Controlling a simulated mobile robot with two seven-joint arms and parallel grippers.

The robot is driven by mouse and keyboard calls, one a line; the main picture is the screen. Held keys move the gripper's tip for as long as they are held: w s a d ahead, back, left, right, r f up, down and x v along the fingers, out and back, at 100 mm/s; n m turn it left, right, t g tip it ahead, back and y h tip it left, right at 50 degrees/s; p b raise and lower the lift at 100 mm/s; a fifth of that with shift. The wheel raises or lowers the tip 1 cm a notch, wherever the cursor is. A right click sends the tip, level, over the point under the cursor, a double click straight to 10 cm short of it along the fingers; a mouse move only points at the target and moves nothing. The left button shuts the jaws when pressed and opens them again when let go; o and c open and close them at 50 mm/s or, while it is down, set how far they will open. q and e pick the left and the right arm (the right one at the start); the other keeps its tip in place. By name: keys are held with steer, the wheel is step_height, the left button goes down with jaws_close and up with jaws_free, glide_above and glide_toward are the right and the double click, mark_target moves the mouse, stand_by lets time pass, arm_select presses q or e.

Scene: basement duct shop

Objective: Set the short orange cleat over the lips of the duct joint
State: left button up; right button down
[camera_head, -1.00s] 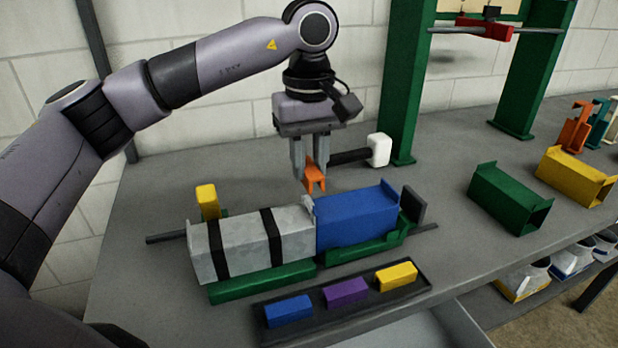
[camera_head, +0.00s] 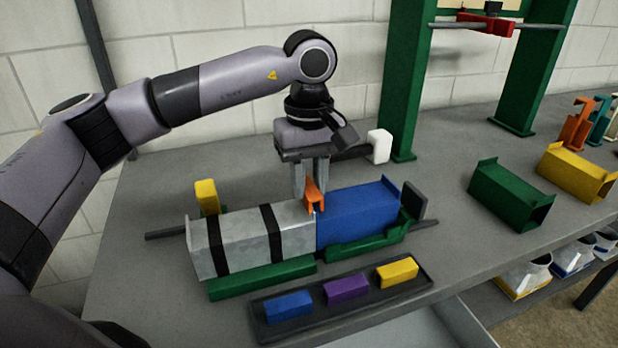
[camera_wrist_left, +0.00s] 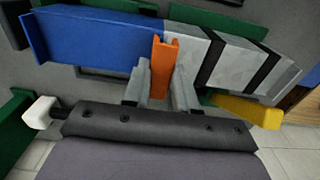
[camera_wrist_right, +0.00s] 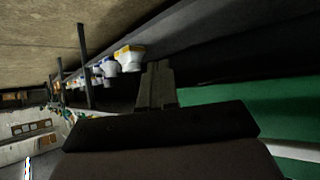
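My left gripper (camera_head: 311,188) is shut on the short orange cleat (camera_head: 315,197), with one finger on each side of it. The cleat is at the joint between the grey metal duct (camera_head: 239,241) and the blue duct (camera_head: 356,217), which lie end to end. In the left wrist view the cleat (camera_wrist_left: 161,66) crosses the seam, with the blue duct (camera_wrist_left: 95,38) on the left and the grey duct (camera_wrist_left: 214,59) on the right. The lips are hidden by the cleat; I cannot tell whether it is fully over them. My right gripper (camera_wrist_right: 157,75) is shut and empty, away from the work.
The ducts rest in a green cradle (camera_head: 262,278). A tray (camera_head: 341,308) with blue, purple and yellow blocks lies in front. Green (camera_head: 512,194) and yellow (camera_head: 577,172) ducts stand on the right. A green post (camera_head: 402,90) rises behind.

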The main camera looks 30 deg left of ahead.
mark_target(309, 187)
arm_select(q)
steer(key=o, duration=0.4)
steer(key=shift+c, duration=0.2)
steer(key=shift+r+p, duration=0.4)
steer(key=shift+r, duration=0.2)
step_height(309, 187, up, 12)
